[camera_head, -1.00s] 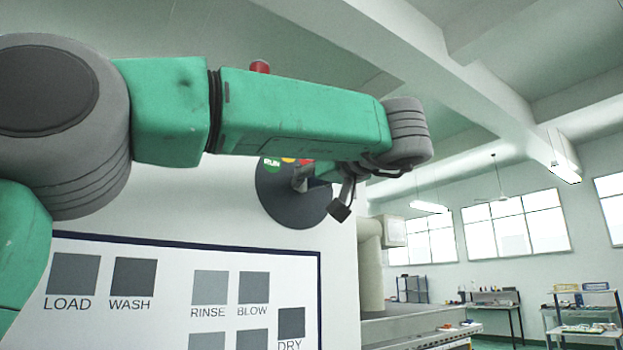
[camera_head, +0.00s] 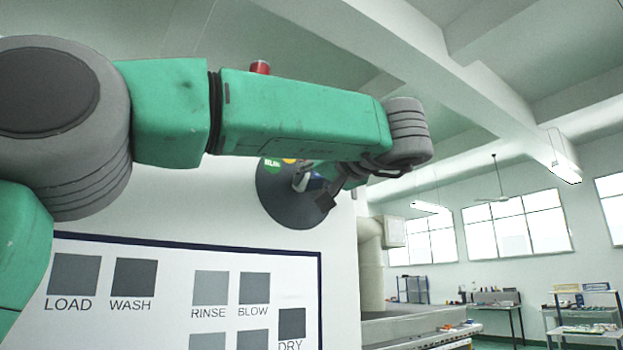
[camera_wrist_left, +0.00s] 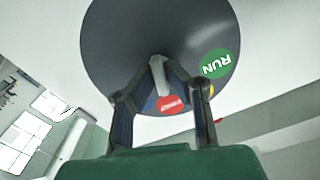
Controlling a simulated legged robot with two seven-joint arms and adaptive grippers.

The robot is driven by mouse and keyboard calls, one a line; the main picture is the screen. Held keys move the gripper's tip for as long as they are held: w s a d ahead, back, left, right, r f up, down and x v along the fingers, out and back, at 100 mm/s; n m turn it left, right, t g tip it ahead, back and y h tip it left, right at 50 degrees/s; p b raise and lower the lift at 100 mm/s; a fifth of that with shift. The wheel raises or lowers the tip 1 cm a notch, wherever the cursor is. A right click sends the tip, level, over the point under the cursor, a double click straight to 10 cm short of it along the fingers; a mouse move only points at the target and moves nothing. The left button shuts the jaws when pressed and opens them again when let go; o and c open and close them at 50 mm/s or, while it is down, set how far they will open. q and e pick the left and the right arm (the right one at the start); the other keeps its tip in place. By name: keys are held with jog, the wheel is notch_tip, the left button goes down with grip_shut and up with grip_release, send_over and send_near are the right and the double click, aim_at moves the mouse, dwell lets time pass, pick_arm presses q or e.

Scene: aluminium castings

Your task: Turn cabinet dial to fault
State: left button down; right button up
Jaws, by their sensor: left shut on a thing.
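The cabinet dial is a dark round plate (camera_head: 284,208) on the white cabinet front, partly hidden behind my left arm in the head view. It fills the top of the left wrist view (camera_wrist_left: 120,45). A green RUN label (camera_wrist_left: 216,64), part of a yellow label (camera_wrist_left: 211,91) and a red label (camera_wrist_left: 170,104) sit along its edge; the red label's text is too small to read. A light grey handle (camera_wrist_left: 157,75) stands at the dial's middle. My left gripper (camera_wrist_left: 157,66) is shut on this handle, with a finger on each side. My right gripper is not in view.
The white cabinet carries a panel (camera_head: 185,262) with LOAD, WASH, RINSE, BLOW and DRY squares below the dial. A red lamp (camera_head: 260,67) shows above my arm. A beige pipe (camera_head: 371,262) stands to the right, with workbenches further back.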

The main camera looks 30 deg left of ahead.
pick_arm(q)
jog(key=shift+a+r, duration=0.2)
jog(key=shift+r, duration=0.15)
jog(key=c, duration=1.8)
grip_release()
jog(key=shift+c, duration=0.2)
jog(key=shift+o, duration=1.1)
jog(key=shift+w+f, duration=0.1)
jog(key=shift+w+a+f, duration=0.2)
jog(key=shift+a+f, duration=0.1)
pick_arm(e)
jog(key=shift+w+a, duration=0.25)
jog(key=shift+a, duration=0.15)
pick_arm(q)
jog(key=shift+s, duration=0.15)
